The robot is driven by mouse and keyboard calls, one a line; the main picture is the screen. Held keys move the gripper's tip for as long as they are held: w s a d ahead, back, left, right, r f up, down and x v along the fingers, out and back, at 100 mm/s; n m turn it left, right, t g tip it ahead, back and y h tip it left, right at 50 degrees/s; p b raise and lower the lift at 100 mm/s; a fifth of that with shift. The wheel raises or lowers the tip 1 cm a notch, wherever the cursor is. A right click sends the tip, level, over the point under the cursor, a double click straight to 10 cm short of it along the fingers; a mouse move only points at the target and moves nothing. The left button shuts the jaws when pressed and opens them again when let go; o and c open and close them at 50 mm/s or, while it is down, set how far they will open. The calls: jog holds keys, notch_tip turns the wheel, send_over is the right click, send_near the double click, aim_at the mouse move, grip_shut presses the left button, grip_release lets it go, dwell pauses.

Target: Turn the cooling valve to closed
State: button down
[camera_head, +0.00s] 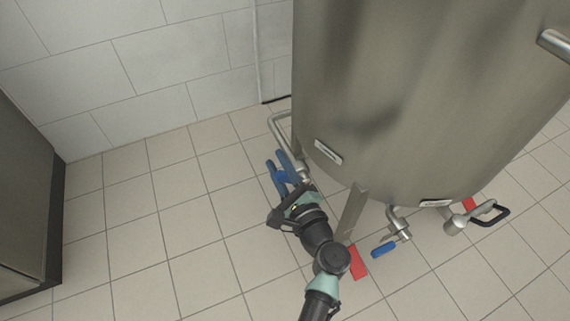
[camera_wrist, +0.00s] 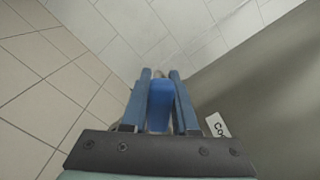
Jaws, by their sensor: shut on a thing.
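The cooling valve's blue handle (camera_wrist: 161,104) is between the two blue fingers of my gripper (camera_wrist: 159,100) in the wrist view. The fingers are shut on it. In the head view my gripper (camera_head: 284,172) is at the left lower side of the steel tank (camera_head: 400,90), by a bent metal pipe (camera_head: 275,122). There the blue fingers and the blue handle are hard to tell apart. A white label (camera_wrist: 218,126) beginning "Co" is on the tank just right of the gripper. Most of the valve body is hidden by the gripper.
Another blue-handled valve (camera_head: 384,249) is under the tank, and a pipe fitting with a black handle (camera_head: 490,212) is at its right. A red block (camera_head: 357,262) is on the floor by a tank leg (camera_head: 352,212). A dark cabinet (camera_head: 25,200) stands at left. Tiled floor between is clear.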

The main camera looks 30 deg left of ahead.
jog(key=f+n+b, duration=0.1)
jog(key=n+b, duration=0.2)
jog(key=s+f+n+b, duration=0.1)
jog(key=f+n+b, duration=0.1)
jog(key=n+b, duration=0.1)
jog(key=a+f+n+b, duration=0.1)
jog(key=f+n+b, duration=0.1)
jog(key=b, duration=0.1)
jog(key=shift+s+n, duration=0.25)
jog(key=shift+n, duration=0.15)
jog(key=c, duration=0.7)
grip_release()
jog(key=shift+r, duration=0.1)
jog(key=shift+p+v, duration=2.55)
jog(key=shift+v, duration=3.95)
